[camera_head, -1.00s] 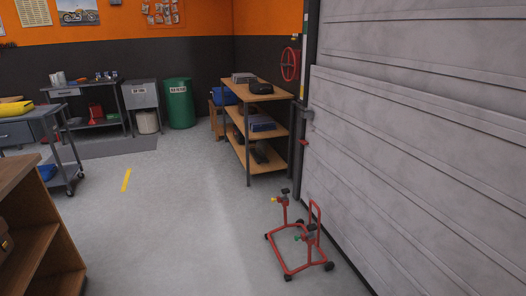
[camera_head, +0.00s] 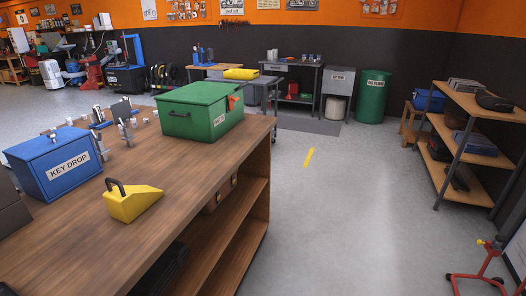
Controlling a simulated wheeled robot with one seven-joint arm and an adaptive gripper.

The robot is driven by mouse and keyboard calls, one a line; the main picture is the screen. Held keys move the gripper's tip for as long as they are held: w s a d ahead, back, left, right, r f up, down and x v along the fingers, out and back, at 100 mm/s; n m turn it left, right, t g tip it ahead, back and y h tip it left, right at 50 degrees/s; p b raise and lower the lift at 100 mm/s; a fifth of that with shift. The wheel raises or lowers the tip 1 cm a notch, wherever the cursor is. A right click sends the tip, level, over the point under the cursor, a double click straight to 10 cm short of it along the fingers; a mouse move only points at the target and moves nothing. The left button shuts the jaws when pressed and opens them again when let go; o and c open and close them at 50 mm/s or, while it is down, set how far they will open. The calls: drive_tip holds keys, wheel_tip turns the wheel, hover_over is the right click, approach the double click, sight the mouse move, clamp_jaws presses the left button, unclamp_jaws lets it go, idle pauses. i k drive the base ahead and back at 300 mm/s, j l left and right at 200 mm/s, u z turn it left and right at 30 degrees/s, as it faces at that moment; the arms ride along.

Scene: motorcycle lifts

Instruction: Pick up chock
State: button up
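A yellow wedge-shaped chock (camera_head: 134,203) with a dark loop handle rests on the wooden workbench top (camera_head: 200,200), towards its front. Its thick end with the handle is on the left and its thin end points right. It stands between the blue key drop box and the green box, apart from both. My gripper is not in view.
A blue "KEY DROP" box (camera_head: 56,165) is left of the chock. A green lidded box (camera_head: 200,111) and metal fixtures (camera_head: 124,118) stand behind it. Grey floor (camera_head: 340,220) is clear right of the bench. A wooden shelf unit (camera_head: 470,140) and red stand (camera_head: 488,270) are farther right.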

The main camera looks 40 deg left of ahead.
sight(125, 203)
drive_tip(key=u, duration=2.2)
drive_tip(key=i+l+u, duration=0.1)
drive_tip(key=u, duration=0.3)
drive_tip(key=i+l+u, duration=0.1)
drive_tip(key=l+u, duration=0.3)
drive_tip(key=i+l+u, duration=0.2)
drive_tip(key=l, duration=0.4)
drive_tip(key=i+l+u, duration=0.2)
drive_tip(key=l, duration=0.45)
drive_tip(key=l+u, duration=0.2)
drive_tip(key=l, duration=1.2)
drive_tip(key=i+l, duration=0.15)
drive_tip(key=l, duration=0.65)
